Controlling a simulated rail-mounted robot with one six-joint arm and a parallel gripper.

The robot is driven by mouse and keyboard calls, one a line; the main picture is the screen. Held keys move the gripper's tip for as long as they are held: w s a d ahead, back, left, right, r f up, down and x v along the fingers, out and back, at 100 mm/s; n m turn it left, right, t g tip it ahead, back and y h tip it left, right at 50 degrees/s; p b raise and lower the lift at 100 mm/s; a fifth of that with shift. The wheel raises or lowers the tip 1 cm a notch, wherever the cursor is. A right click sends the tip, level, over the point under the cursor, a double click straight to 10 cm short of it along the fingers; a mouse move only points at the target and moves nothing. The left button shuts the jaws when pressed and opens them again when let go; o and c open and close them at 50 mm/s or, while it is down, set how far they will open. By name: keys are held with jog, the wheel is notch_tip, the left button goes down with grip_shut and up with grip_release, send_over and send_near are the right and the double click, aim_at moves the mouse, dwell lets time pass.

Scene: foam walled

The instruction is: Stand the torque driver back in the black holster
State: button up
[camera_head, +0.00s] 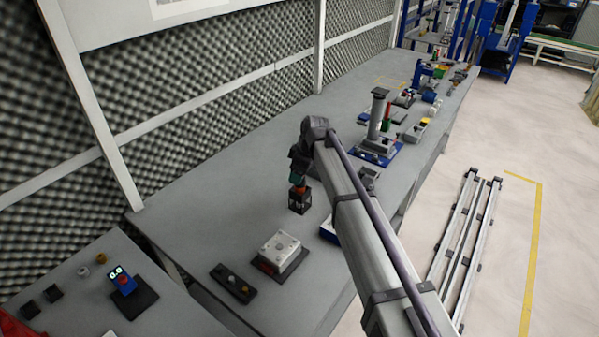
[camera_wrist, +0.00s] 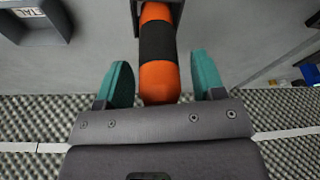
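The torque driver (camera_wrist: 157,82), orange with a black band, lies between the two teal fingers of my gripper (camera_wrist: 160,66) in the wrist view. A gap shows on each side of it, so the fingers are open and apart from it. Its far end runs into a dark frame, the black holster (camera_wrist: 136,12). In the head view the holster (camera_head: 299,203) stands on the grey bench. The orange driver (camera_head: 298,189) shows just above it and looks roughly upright, with my gripper (camera_head: 298,179) right over it. The driver's lower end is hidden.
A white block on a base (camera_head: 282,251) and a black tray with small parts (camera_head: 232,283) stand nearer on the bench. A grey column on a blue base (camera_head: 376,115) stands beyond my arm. A grey labelled box (camera_wrist: 38,25) is near the holster. Bench left of the holster is clear.

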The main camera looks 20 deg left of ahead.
jog(key=shift+o, duration=0.2)
jog(key=p+v, duration=1)
jog(key=shift+r, duration=0.4)
